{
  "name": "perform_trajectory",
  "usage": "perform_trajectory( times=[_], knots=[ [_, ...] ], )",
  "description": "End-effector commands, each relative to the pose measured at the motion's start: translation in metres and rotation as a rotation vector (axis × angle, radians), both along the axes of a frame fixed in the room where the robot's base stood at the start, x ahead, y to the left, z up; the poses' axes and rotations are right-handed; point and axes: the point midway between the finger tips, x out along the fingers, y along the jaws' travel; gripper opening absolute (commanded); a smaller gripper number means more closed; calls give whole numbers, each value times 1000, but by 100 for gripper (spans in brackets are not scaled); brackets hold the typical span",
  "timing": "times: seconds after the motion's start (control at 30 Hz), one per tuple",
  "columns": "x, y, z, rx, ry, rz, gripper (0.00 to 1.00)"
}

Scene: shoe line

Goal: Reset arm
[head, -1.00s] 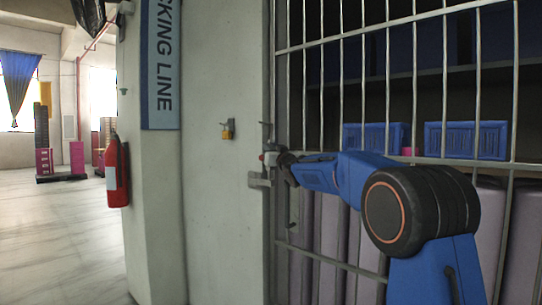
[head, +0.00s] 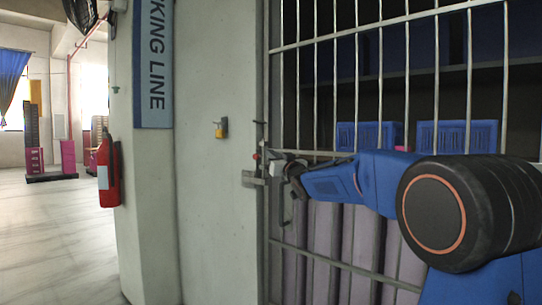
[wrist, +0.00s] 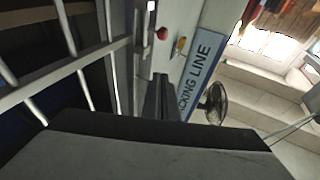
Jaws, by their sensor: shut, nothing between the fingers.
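My gripper (wrist: 160,92) is shut and empty, with its dark fingers together in the wrist view. In the head view its pale end (head: 279,168) is in front of the left edge of the barred gate (head: 356,155), close to the metal latch (head: 253,179); I cannot tell whether it touches. My blue arm reaches in from the right and covers part of the gate. A small red knob (head: 256,156) shows just left of the gripper, and a red ball-like end also shows in the wrist view (wrist: 161,33).
A yellow padlock (head: 220,129) hangs on the pale wall left of the gate. A red fire extinguisher (head: 108,172) and a blue sign (head: 154,70) are further left. Blue crates (head: 457,136) stand behind the bars. Open floor (head: 60,240) lies at left.

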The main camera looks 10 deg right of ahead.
Motion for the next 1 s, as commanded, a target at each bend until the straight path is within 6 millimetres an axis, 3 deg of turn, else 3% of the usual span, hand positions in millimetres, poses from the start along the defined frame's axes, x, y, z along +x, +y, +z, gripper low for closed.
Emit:
perform_trajectory(
  times=[0.2, 0.37, 0.67, 1.0],
  knots=[
    [-5, -2, -1, -1, 12, -9, 0],
    [-34, -14, -15, -10, 96, -66, 0],
    [-137, -46, -86, -40, 389, -208, 0],
    [-285, -65, -195, -81, 750, -287, 0]
  ],
)
